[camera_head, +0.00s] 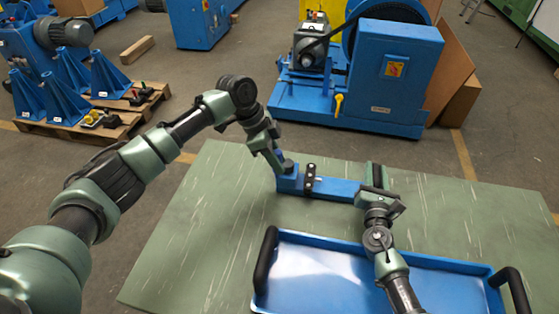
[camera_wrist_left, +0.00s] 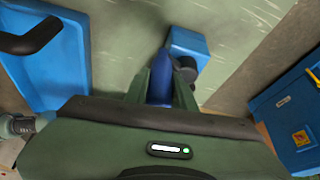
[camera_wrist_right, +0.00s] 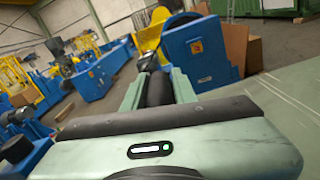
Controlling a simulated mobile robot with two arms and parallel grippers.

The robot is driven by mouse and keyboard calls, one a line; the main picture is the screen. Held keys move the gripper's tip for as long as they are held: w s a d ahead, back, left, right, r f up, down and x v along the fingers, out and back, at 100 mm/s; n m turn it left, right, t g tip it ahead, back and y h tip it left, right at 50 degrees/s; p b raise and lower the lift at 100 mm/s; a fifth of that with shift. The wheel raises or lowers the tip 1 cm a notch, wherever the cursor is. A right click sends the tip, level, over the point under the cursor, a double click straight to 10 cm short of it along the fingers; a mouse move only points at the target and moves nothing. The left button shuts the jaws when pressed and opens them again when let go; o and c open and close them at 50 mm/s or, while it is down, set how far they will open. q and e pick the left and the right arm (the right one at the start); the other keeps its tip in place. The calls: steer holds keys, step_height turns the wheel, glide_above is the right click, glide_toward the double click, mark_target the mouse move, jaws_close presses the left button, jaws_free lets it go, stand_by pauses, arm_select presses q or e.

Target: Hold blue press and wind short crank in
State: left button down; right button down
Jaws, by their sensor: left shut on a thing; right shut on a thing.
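The blue press (camera_head: 335,188) lies across the green mat as a long low body, with a dark fitting (camera_head: 310,180) on its middle. My left gripper (camera_head: 277,165) is at its left end. In the left wrist view, my left gripper (camera_wrist_left: 160,82) is shut on a blue rounded part (camera_wrist_left: 160,72) beside a blue block (camera_wrist_left: 188,48). My right gripper (camera_head: 376,177) is at the press's right end. In the right wrist view, my right gripper (camera_wrist_right: 158,88) is shut on a black cylindrical handle (camera_wrist_right: 158,80). The crank's arm is hidden.
A blue tray (camera_head: 320,265) with black handles (camera_head: 265,262) lies in front of the press. A large blue machine (camera_head: 390,75) stands behind the green mat (camera_head: 200,235). A pallet (camera_head: 115,125) with blue stands is at the left. The mat's left part is clear.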

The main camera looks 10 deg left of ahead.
arm_select(q)
steer(key=shift+w+a, duration=0.15)
steer(key=shift+a, duration=0.1)
arm_select(e)
steer(key=shift+d, duration=0.15)
arm_select(q)
steer(key=c, duration=1.2)
jaws_free()
steer(key=shift+o, duration=0.2)
steer(key=shift+r, duration=0.1)
steer(key=v, duration=1.1)
steer(key=shift+a+r, duration=0.25)
steer(key=shift+r, duration=0.1)
steer(key=shift+d, duration=0.1)
arm_select(e)
steer(key=c, duration=1)
jaws_free()
steer(key=shift+c, duration=0.2)
